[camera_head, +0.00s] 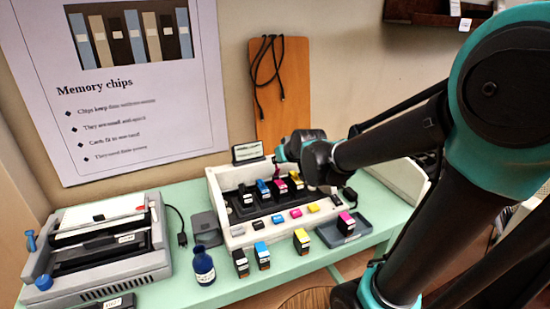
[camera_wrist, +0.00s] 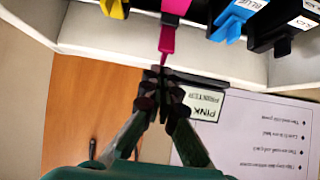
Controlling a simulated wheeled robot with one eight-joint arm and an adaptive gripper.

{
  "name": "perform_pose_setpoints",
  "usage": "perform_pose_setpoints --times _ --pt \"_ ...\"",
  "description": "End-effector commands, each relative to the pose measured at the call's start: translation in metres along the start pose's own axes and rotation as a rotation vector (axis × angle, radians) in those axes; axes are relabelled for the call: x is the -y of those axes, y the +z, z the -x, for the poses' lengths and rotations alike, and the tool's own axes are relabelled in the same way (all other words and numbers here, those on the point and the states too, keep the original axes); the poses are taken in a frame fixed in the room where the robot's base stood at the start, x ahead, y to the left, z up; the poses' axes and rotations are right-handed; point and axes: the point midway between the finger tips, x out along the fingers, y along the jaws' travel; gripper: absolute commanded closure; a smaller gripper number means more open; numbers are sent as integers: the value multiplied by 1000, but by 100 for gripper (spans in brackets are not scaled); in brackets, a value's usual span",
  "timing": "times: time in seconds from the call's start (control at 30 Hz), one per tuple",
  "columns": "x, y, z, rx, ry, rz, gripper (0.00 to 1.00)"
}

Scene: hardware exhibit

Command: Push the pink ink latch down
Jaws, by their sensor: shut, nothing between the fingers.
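The white printer (camera_head: 224,212) stands on the green table with a row of coloured ink cartridges inside. The pink ink latch (camera_wrist: 168,40) is a narrow magenta tab; in the wrist view its tip ends right at my fingertips. In the head view the pink latch (camera_head: 277,171) sticks up behind the pink cartridge (camera_head: 280,186). My gripper (camera_wrist: 160,76) is shut and empty, its fingertips at the latch's tip; I cannot tell whether they touch. In the head view my gripper (camera_head: 279,158) is over the printer's back, partly hidden by my arm.
The blue latch (camera_wrist: 229,25), black latch (camera_wrist: 268,35) and yellow latch (camera_wrist: 116,8) flank the pink one. A small "PINK PRINTER" sign (camera_wrist: 206,105) stands close to my fingers. Loose cartridges, a blue bottle (camera_head: 203,266) and a tray (camera_head: 328,237) stand in front of the printer.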

Motion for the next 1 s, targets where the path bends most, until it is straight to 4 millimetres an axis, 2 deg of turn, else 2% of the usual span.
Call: perform_pose_setpoints --times 0.3,0.73,1.0 --pt "0 16 10 -242 1 -1 100" --pt "0 42 18 -234 0 0 100" --pt "0 40 18 -233 0 1 100"
